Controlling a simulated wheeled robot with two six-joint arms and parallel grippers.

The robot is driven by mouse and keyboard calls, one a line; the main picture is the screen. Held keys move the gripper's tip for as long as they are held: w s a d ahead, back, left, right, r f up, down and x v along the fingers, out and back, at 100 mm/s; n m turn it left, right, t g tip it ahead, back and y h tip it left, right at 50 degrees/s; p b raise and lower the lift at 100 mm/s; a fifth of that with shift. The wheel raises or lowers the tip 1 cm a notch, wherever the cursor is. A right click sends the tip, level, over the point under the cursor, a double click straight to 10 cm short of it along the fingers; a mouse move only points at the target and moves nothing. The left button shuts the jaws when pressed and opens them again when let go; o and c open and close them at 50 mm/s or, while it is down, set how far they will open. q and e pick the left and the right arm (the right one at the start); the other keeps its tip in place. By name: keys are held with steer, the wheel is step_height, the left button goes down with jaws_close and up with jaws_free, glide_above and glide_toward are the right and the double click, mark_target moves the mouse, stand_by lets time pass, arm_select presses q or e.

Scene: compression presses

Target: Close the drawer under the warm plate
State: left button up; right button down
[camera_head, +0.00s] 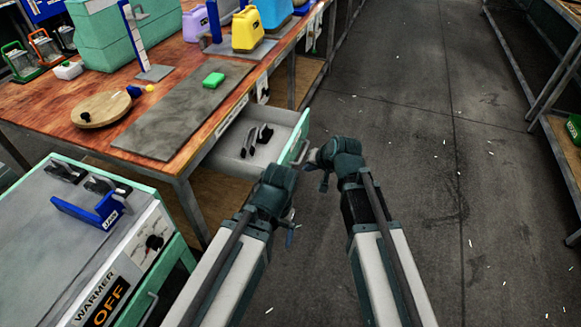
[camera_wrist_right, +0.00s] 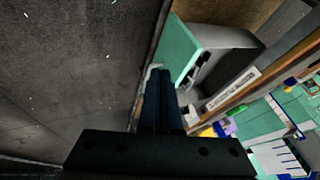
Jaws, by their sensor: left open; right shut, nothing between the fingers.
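An open drawer (camera_head: 233,150) with a green front (camera_head: 296,137) sticks out from under the wooden table, below the grey plate (camera_head: 182,112). Several small dark items lie in it. It also shows in the right wrist view, its green front (camera_wrist_right: 178,42) beyond my fingers. My right gripper (camera_head: 311,157) is shut and empty, close to the outside of the drawer front; contact cannot be told. Its shut fingers also show in the right wrist view (camera_wrist_right: 159,76). My left gripper (camera_head: 290,226) is open below the drawer's near corner, its fingers partly hidden by its wrist.
A warmer box (camera_head: 60,240) marked OFF, with a blue bracket (camera_head: 90,211), stands at lower left. The table holds a round wooden board (camera_head: 101,109), a green block (camera_head: 214,80) and a yellow container (camera_head: 247,30). Clear floor lies at right.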

arm_select(q)
step_height(320, 180, down, 8)
steer(key=b, duration=0.8)
arm_select(e)
steer(key=w+a+f, duration=0.6)
steer(key=a+f, duration=0.1)
steer(key=f, duration=0.1)
steer(key=shift+w, duration=0.35)
steer(key=shift+a, duration=0.1)
